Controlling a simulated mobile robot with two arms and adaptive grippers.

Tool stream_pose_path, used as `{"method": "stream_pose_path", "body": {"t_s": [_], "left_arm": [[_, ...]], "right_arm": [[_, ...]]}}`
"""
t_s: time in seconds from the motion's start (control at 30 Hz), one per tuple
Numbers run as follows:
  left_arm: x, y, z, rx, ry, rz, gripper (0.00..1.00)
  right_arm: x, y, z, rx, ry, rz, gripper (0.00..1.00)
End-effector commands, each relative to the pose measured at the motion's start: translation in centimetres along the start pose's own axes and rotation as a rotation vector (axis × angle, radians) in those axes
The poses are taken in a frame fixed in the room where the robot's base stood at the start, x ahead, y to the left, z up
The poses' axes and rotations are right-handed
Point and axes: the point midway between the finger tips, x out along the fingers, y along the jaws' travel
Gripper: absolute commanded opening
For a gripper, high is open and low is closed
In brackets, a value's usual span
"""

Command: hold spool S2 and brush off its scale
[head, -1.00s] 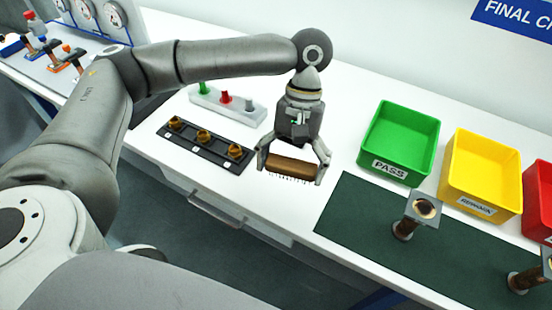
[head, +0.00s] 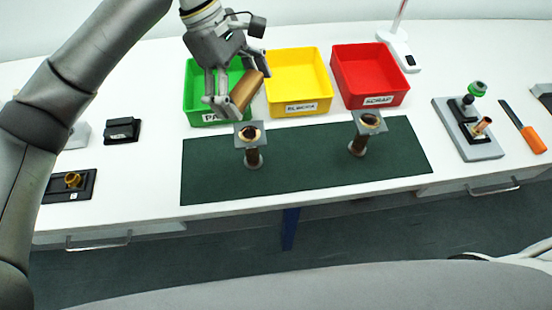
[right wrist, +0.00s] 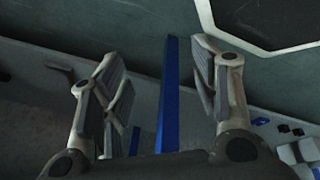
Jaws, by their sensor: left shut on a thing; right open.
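My left gripper (head: 230,106) is shut on a brown wooden brush (head: 248,88). It holds the brush tilted, in front of the green PASS tray and just above the left spool. Two copper-brown spools with square grey top flanges stand upright on the dark green mat (head: 305,177): the left spool (head: 253,157) and the right spool (head: 358,146). I cannot read which one is S2, and scale on them is too small to tell. The brush appears apart from the left spool. My right gripper (right wrist: 160,75) is open and empty in the right wrist view.
Behind the mat stand the green tray (head: 193,90), yellow tray (head: 300,80) and red tray (head: 370,75). A grey fixture (head: 470,135) and an orange-handled tool (head: 527,133) lie to the right. A black rack (head: 68,186) is at the left. The mat's front is clear.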

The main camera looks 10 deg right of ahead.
Motion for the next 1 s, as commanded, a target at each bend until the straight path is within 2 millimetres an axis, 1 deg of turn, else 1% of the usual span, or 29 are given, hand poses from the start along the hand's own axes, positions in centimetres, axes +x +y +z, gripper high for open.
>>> {"method": "stream_pose_path", "body": {"t_s": [0.03, 0.07, 0.1, 0.13, 0.17, 0.2, 0.27, 0.3, 0.37, 0.4, 0.47, 0.5, 0.57, 0.6, 0.67, 0.7, 0.77, 0.8, 0.87, 0.9, 0.93, 0.97, 1.0], "left_arm": [[0.0, 0.0, 0.0, 0.001, 0.000, 0.000, 0.73], [0.0, 0.0, 0.0, 0.001, 0.000, 0.000, 0.73], [0.0, 0.0, 0.0, 0.001, 0.000, 0.000, 0.73], [0.0, 0.0, 0.0, 0.001, 0.000, 0.000, 0.73], [0.0, 0.0, 0.0, 0.002, 0.000, 0.000, 0.73], [0.0, 0.0, 0.0, 0.002, 0.000, 0.000, 0.73], [0.0, 0.0, 0.0, 0.002, 0.000, 0.000, 0.73], [0.0, 0.0, 0.0, 0.002, 0.000, 0.000, 0.73], [0.0, 0.0, 0.0, 0.002, 0.000, 0.000, 0.73], [0.0, 0.0, 0.0, 0.002, 0.000, 0.000, 0.73], [0.0, 0.0, 0.0, 0.002, 0.000, 0.000, 0.73], [0.0, 0.0, 0.0, 0.002, 0.000, 0.000, 0.73], [0.0, 0.0, 0.0, 0.002, 0.000, 0.000, 0.73], [0.0, 0.0, 0.0, 0.002, 0.000, 0.000, 0.73], [0.0, 0.0, 0.0, 0.003, 0.000, 0.000, 0.73], [0.0, 0.0, 0.0, 0.003, 0.000, 0.000, 0.73], [0.0, 0.0, 0.0, 0.003, 0.000, 0.000, 0.73], [0.0, 0.0, 0.0, 0.003, 0.000, 0.000, 0.73], [0.0, 0.0, 0.0, 0.003, 0.000, 0.000, 0.73], [0.0, 0.0, 0.0, 0.003, 0.000, 0.000, 0.73], [0.0, 0.0, 0.0, 0.003, 0.000, 0.000, 0.73], [0.0, 0.0, 0.0, 0.003, 0.000, 0.000, 0.73], [0.0, 0.0, 0.0, 0.003, 0.000, 0.000, 0.73]], "right_arm": [[-0.4, 0.9, -2.7, -0.108, 0.070, 0.022, 0.56], [-0.8, 1.3, -4.4, -0.180, 0.113, 0.036, 0.56], [-1.3, 1.6, -6.7, -0.274, 0.171, 0.055, 0.56], [-1.8, 1.8, -8.4, -0.346, 0.213, 0.070, 0.56], [-2.4, 1.9, -10.0, -0.415, 0.256, 0.085, 0.56], [-3.3, 1.9, -12.2, -0.508, 0.312, 0.107, 0.56], [-4.8, 1.6, -15.4, -0.647, 0.396, 0.142, 0.56], [-5.9, 1.1, -17.4, -0.736, 0.451, 0.165, 0.56], [-7.8, 0.3, -20.2, -0.871, 0.533, 0.203, 0.56], [-9.2, -0.4, -22.0, -0.960, 0.588, 0.231, 0.56], [-11.5, -1.6, -24.5, -1.091, 0.670, 0.276, 0.56], [-13.0, -2.5, -25.9, -1.176, 0.723, 0.306, 0.56], [-15.6, -4.1, -27.9, -1.300, 0.803, 0.357, 0.56], [-17.3, -5.1, -29.1, -1.383, 0.854, 0.392, 0.56], [-19.9, -6.8, -30.5, -1.504, 0.931, 0.449, 0.56], [-21.8, -8.0, -31.4, -1.582, 0.981, 0.491, 0.56], [-24.6, -9.7, -32.4, -1.695, 1.054, 0.558, 0.56], [-26.5, -10.8, -32.9, -1.769, 1.102, 0.604, 0.56], [-29.4, -12.5, -33.4, -1.877, 1.170, 0.680, 0.56], [-31.2, -13.6, -33.7, -1.945, 1.212, 0.734, 0.56], [-32.6, -14.3, -33.8, -1.996, 1.242, 0.778, 0.56], [-33.9, -14.7, -34.0, -2.052, 1.259, 0.835, 0.56], [-35.4, -14.3, -34.5, -2.140, 1.246, 0.951, 0.56]]}}
